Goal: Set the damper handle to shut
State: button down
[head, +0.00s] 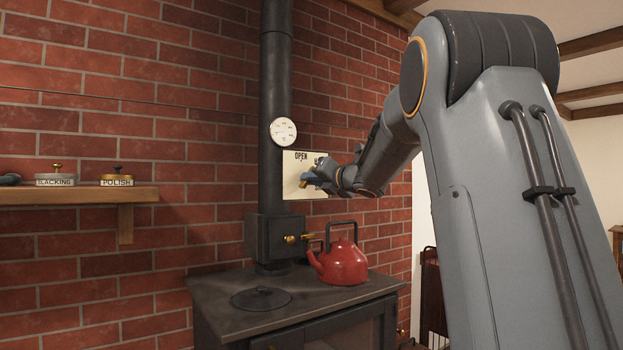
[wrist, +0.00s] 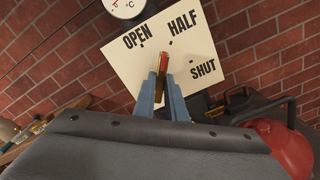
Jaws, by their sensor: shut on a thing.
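A cream plate (head: 291,190) on the brick wall beside the stovepipe carries the damper markings. In the wrist view the plate (wrist: 122,68) reads OPEN, HALF and SHUT, each with a small dark mark. The damper handle (wrist: 163,66), red and brass, stands in front of the plate. Its visible end appears between the OPEN and HALF marks, nearer HALF, and apart from SHUT; the slanted view leaves its exact setting unclear. My gripper (wrist: 163,88) is shut on the handle, its blue-grey fingers on both sides. In the head view my gripper (head: 311,180) partly covers plate and handle.
A black stove (head: 225,290) stands below, with a red kettle (head: 343,262) on top, under my arm. A round dial (head: 283,131) sits on the stovepipe (head: 276,80) above the plate. A wooden shelf (head: 75,195) with labelled tins is at the left.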

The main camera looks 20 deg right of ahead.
jog(key=shift+d+f+m+p, duration=0.1)
jog(key=shift+m+p, duration=1.55)
jog(key=shift+m, duration=1.05)
jog(key=shift+d+f+m+p, duration=0.1)
jog(key=shift+m+p, duration=1.5)
jog(key=shift+m, duration=1.1)
jog(key=c, duration=1.8)
grip_release()
jog(key=shift+s, duration=0.1)
jog(key=s+d+b, duration=0.1)
jog(key=s+b, duration=0.1)
jog(key=s, duration=0.5)
jog(key=shift+s+d, duration=0.2)
jog(key=shift+f, duration=0.1)
